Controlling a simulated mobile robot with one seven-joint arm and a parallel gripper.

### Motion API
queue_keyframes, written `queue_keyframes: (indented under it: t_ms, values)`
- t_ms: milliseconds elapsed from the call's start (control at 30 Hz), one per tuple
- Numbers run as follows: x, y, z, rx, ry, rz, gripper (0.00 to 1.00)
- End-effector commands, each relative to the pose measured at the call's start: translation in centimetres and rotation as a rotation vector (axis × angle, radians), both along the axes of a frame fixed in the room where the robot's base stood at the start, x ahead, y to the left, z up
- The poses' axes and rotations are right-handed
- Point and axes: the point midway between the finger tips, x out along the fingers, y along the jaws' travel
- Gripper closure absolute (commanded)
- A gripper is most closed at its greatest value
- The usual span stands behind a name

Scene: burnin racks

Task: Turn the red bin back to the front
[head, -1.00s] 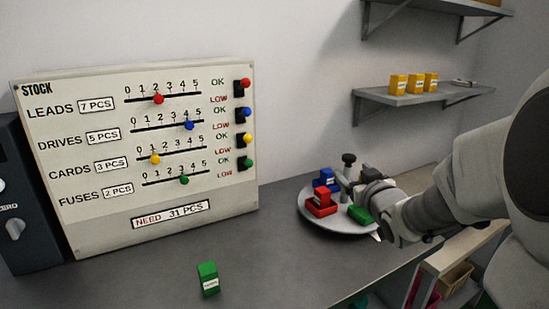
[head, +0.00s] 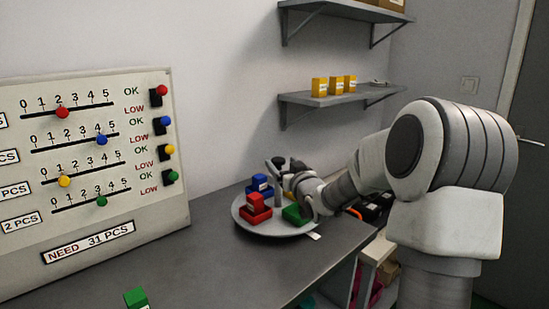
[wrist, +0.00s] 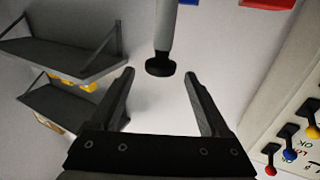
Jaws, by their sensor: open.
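The red bin (head: 257,212) sits at the front left of a round grey turntable (head: 272,232) on the bench. A blue bin (head: 262,186) stands behind it and a green bin (head: 296,214) to its right. A bit of yellow shows behind, mostly hidden by my arm. A post with a black knob (head: 279,162) rises from the turntable. My gripper (wrist: 157,76) is open. In the wrist view the black knob (wrist: 160,66) lies between the two fingertips, with none visibly touching it. The red bin (wrist: 267,3) is cut off at the top edge there.
A stock board (head: 100,150) with sliders and switches stands at the left. A green box (head: 136,298) lies on the bench front. Wall shelves (head: 340,97) with yellow boxes hang behind. Bare bench (head: 220,270) lies left of the turntable.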

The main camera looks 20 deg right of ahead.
Motion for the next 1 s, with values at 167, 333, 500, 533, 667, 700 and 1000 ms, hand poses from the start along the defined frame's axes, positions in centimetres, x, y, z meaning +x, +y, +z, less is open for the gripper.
queue_keyframes:
  t_ms: [167,333,500,533,667,700,1000]
  values:
    - [3.2,0.1,-0.1,0.001,0.000,0.002,0.20]
    - [5.4,0.1,0.0,0.002,0.000,0.001,0.20]
    - [6.6,0.1,0.0,0.000,0.000,0.001,0.20]
    - [6.7,0.1,0.0,0.000,0.000,0.001,0.20]
    - [6.9,0.1,-0.1,0.000,0.002,0.001,0.20]
    - [6.9,0.1,0.0,0.000,0.002,0.001,0.20]
    - [6.9,0.0,0.0,0.000,0.001,0.001,0.45]
